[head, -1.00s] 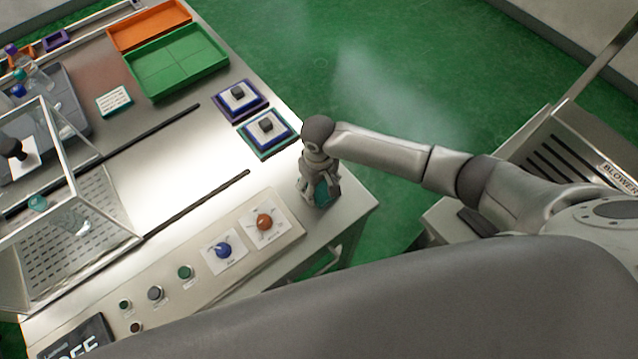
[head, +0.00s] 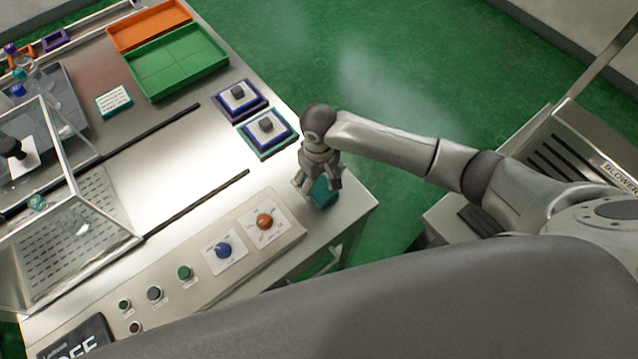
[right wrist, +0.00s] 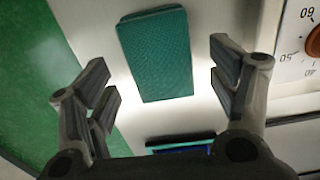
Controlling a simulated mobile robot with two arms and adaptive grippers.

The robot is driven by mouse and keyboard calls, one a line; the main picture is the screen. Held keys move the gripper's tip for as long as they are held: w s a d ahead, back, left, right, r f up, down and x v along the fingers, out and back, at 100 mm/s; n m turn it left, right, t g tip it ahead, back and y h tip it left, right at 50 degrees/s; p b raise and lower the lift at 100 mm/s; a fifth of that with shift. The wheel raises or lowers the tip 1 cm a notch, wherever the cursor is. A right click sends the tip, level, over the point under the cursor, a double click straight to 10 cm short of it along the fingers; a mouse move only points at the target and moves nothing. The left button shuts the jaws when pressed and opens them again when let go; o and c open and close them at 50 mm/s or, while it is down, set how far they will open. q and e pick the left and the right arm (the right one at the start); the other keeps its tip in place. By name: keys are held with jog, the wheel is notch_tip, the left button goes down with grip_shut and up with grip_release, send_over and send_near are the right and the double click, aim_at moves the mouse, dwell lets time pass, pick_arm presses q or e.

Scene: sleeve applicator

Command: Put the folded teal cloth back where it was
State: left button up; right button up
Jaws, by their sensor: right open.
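The folded teal cloth (head: 323,192) lies on the steel bench top near its right corner, just below my right gripper. In the right wrist view the cloth (right wrist: 155,55) lies flat, with my right gripper's fingers (right wrist: 165,85) spread wide on either side and clear metal between them and it. My right gripper (head: 318,185) is open and empty. In the head view its fingers partly hide the cloth. My left gripper is not in view.
The control panel with an orange knob (head: 265,221) and a blue knob (head: 223,250) is left of the cloth. Stacked square pads (head: 266,134) lie behind the gripper. The bench edge drops to green floor (head: 400,90). A blower unit (head: 590,150) stands at right.

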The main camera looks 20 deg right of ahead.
aim_at(319, 186)
notch_tip(319, 186, up, 9)
jog(key=shift+b, duration=0.35)
